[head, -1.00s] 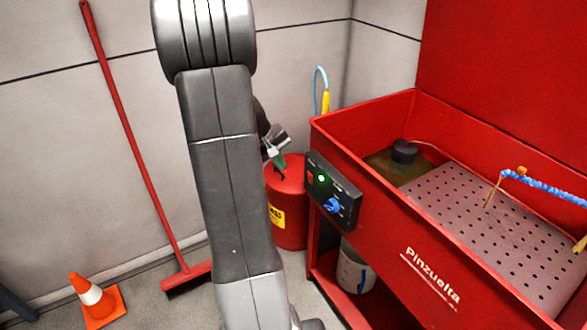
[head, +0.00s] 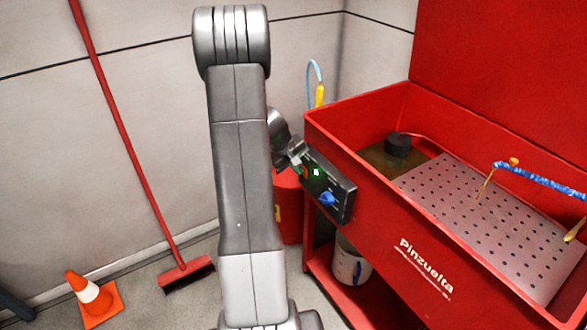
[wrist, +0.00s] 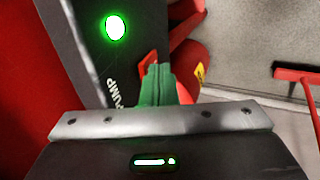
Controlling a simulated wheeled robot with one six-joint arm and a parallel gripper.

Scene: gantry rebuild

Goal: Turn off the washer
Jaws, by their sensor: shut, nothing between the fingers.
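The red washer (head: 365,200) fills the right side of the head view. Its black control panel (head: 343,184) has a lit green lamp (head: 316,172) and a blue knob (head: 327,199). In the wrist view the panel (wrist: 90,58) shows the lamp (wrist: 115,27), the word PUMP and a small red switch (wrist: 148,62). My gripper (head: 302,168) is at the panel's left end, left of the lamp. Its green fingers (wrist: 157,72) are shut and empty, right at the red switch and partly covering it. I cannot tell whether they touch it.
A red drum (head: 287,207) stands behind my arm, left of the washer. A white bucket (head: 350,264) sits on the washer's lower shelf. A red broom (head: 130,150) leans on the wall, and an orange cone (head: 95,300) stands on the floor at the left.

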